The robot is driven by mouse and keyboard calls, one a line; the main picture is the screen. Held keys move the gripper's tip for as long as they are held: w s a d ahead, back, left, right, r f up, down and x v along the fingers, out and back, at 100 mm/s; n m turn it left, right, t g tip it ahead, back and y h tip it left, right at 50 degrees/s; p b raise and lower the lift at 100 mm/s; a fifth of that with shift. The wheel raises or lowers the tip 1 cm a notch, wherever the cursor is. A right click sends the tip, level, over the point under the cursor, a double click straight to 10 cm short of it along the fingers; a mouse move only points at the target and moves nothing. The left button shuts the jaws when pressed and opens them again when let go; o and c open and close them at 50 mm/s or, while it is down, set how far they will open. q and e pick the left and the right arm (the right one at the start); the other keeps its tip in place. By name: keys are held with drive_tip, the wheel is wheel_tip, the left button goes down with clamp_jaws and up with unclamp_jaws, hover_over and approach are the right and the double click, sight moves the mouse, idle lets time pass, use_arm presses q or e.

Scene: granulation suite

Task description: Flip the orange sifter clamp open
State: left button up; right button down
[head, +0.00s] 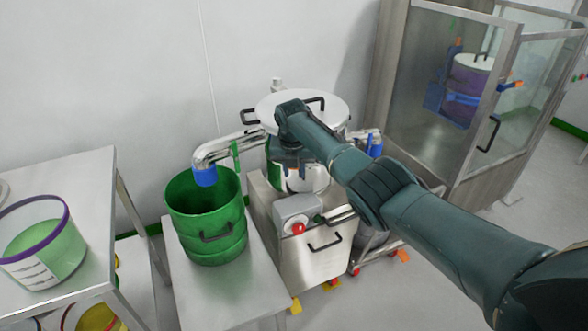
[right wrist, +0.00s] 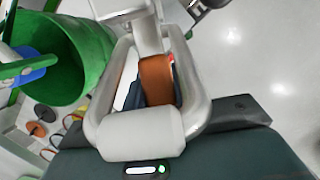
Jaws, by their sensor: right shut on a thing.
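The sifter, a steel machine with a round white lid (head: 335,113), stands against the wall in the head view. My right arm reaches across it, and my right gripper (head: 288,165) is low at its front side, partly hidden by my own arm. The orange clamp (right wrist: 157,80) shows in the right wrist view between the pale fingers of my right gripper (right wrist: 138,30), which is shut on it. In the head view the clamp is hidden behind my arm and gripper. Whether the clamp has swung at all cannot be told. My left gripper is not in view.
A green drum (head: 207,225) stands on a steel table left of the sifter, under a bent steel outlet pipe (head: 215,150) with a blue end. A control box with a red button (head: 298,228) sits below my gripper. A glass cabinet (head: 440,120) stands to the right.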

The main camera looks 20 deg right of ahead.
drive_tip(key=shift+w+d+r+t, duration=0.15)
drive_tip(key=shift+w+d+r, duration=0.1)
drive_tip(key=shift+r, duration=0.2)
drive_tip(key=shift+w+d+r+t, duration=0.15)
drive_tip(key=shift+w+r, duration=0.1)
drive_tip(key=shift+r, duration=0.15)
drive_tip(key=c, duration=1.5)
unclamp_jaws()
drive_tip(key=shift+o, duration=0.8)
drive_tip(key=shift+w+f, duration=0.15)
drive_tip(key=shift+f, duration=0.05)
drive_tip(key=shift+o, duration=0.8)
drive_tip(key=shift+f, duration=0.1)
drive_tip(key=shift+o, duration=0.3)
drive_tip(key=shift+s+a+f, duration=0.1)
drive_tip(key=shift+s+a, duration=0.05)
drive_tip(key=shift+s, duration=0.05)
drive_tip(key=p+v, duration=0.1)
drive_tip(key=v, duration=1.2)
drive_tip(key=shift+w+a, duration=0.1)
drive_tip(key=shift+c, duration=0.2)
